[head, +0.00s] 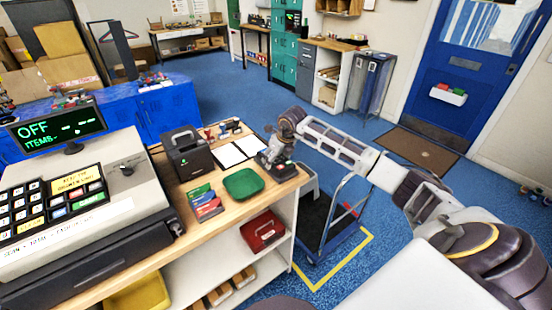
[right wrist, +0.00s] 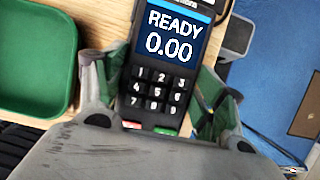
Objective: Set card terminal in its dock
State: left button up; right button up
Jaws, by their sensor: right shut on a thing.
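The card terminal (right wrist: 165,75) is black with a blue screen reading READY 0.00 and a keypad. It fills the middle of the right wrist view, over the wooden counter. My right gripper (right wrist: 160,108) is shut on it, with a finger against each side of the keypad part. In the head view my right gripper (head: 275,158) is at the counter's right corner, and the terminal there is small and partly covered. I cannot make out the dock for certain, nor whether the terminal rests on anything. My left gripper is not in view.
A green tray (head: 243,184) lies beside the gripper, and white sheets (head: 238,150) lie behind it. A black box-shaped device (head: 187,152), colored cards (head: 204,203) and a cash register (head: 75,190) stand further left. A cart (head: 325,220) is on the floor to the right.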

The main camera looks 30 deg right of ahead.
jog(key=shift+w, duration=0.1)
dwell(0.4)
jog(key=o, duration=1)
jog(key=shift+c, duration=0.2)
jog(key=v, duration=1.2)
dwell(0.5)
